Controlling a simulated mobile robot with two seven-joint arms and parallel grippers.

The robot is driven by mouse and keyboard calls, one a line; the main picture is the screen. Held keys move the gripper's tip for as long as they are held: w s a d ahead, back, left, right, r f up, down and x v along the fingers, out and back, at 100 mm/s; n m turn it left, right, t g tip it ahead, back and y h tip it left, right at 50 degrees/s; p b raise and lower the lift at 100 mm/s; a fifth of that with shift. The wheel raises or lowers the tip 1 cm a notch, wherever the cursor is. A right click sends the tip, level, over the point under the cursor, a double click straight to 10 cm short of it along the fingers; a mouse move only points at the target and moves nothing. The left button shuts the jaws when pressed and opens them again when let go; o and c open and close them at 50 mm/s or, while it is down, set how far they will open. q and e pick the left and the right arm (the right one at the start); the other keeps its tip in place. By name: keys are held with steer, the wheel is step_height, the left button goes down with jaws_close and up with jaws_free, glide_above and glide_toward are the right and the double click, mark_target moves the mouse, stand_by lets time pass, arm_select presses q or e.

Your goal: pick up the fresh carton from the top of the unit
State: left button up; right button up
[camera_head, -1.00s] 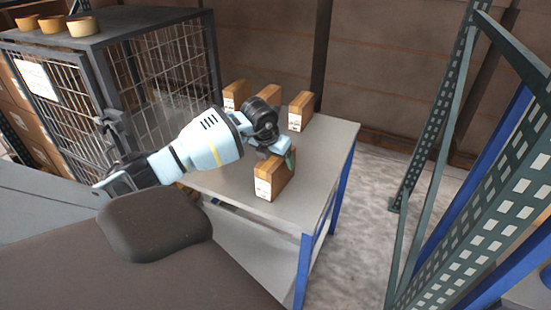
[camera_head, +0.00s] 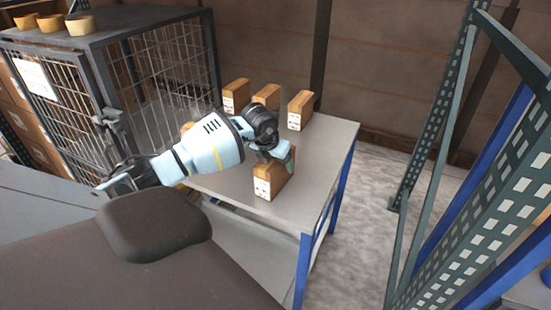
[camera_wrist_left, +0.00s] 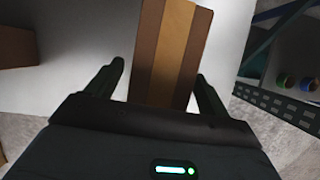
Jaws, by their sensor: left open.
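A brown carton (camera_head: 272,183) with a white label stands upright at the front of the grey-topped unit (camera_head: 325,150) with blue legs. My left gripper (camera_head: 281,153) is at the carton's top, open. In the left wrist view the carton (camera_wrist_left: 172,55), with a lighter stripe along its top, shows between the two spread fingers (camera_wrist_left: 158,88). A gap shows on the left finger's side; I cannot tell whether either finger touches it. My right gripper is not in view.
Several similar cartons stand on the unit, three at the back, including one at the back right (camera_head: 300,111). A wire cage (camera_head: 165,70) with bowls (camera_head: 80,26) on top stands left. A perforated rack frame (camera_head: 440,130) stands right. The unit's right side is clear.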

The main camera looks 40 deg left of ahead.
arm_select(q)
steer(key=c, duration=1.4)
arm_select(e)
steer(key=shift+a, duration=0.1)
arm_select(q)
steer(key=shift+r, duration=0.15)
